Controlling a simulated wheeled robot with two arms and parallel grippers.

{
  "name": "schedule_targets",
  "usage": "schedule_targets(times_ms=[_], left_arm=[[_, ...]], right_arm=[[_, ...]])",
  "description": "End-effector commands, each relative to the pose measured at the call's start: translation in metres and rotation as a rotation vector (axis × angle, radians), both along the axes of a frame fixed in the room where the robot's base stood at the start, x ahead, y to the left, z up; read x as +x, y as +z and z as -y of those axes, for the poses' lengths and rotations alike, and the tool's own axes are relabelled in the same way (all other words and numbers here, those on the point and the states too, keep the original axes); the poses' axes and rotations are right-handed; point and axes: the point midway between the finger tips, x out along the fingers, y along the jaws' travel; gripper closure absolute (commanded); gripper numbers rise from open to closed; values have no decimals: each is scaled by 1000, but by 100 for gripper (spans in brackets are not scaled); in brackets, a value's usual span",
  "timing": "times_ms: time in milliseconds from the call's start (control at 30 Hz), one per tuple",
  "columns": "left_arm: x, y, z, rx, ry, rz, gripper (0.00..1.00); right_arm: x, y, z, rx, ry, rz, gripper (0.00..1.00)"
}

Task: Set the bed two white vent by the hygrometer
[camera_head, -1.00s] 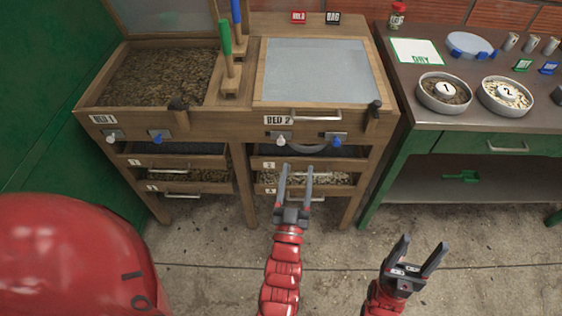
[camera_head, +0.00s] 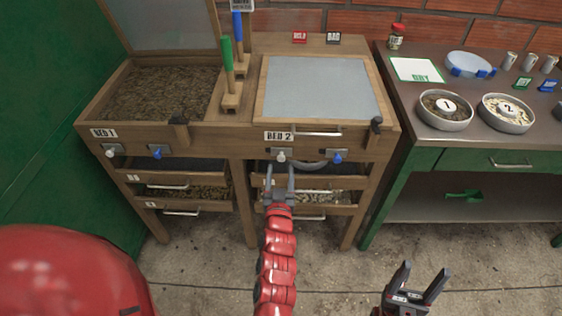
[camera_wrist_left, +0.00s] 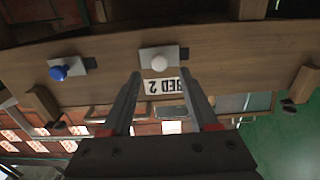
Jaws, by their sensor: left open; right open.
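The bed two white vent knob (camera_head: 281,156) sits on a metal plate on the front panel, just below the BED 2 label (camera_head: 279,136). My left gripper (camera_head: 280,171) is open just in front of and below the white knob. In the left wrist view the white knob (camera_wrist_left: 159,62) lies between the lines of the two open fingertips (camera_wrist_left: 161,75), a little beyond them, with no contact visible. My right gripper (camera_head: 424,275) is open and empty, low at the right, away from the furniture. I cannot clearly identify a hygrometer.
A blue knob (camera_head: 337,157) is right of the white one, with a grey curved handle between them. Bed 1 (camera_head: 155,92) has its own white knob (camera_head: 111,152) and blue knob (camera_head: 156,152). Drawers with bar handles are below. A green bench (camera_head: 470,161) stands at the right.

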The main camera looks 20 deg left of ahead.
Motion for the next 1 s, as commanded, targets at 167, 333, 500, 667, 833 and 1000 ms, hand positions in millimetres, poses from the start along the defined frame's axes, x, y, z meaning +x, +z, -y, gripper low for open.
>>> schedule_targets(times_ms=[167,333,500,667,833,1000], left_arm=[[29,0,-9,1,1,1,40],[41,-1,-12,0,-1,-2,40],[43,-1,-12,0,-2,-2,40],[43,-1,-12,0,-2,-2,45],[43,-1,-12,0,-2,-2,76],[43,-1,-12,1,-1,-1,100]], right_arm=[[0,0,0,0,0,0,36],[0,-1,0,0,0,0,36],[0,-1,0,0,0,0,36],[0,-1,0,0,0,0,36],[0,-1,0,0,0,0,36],[0,-1,0,0,0,0,36]])
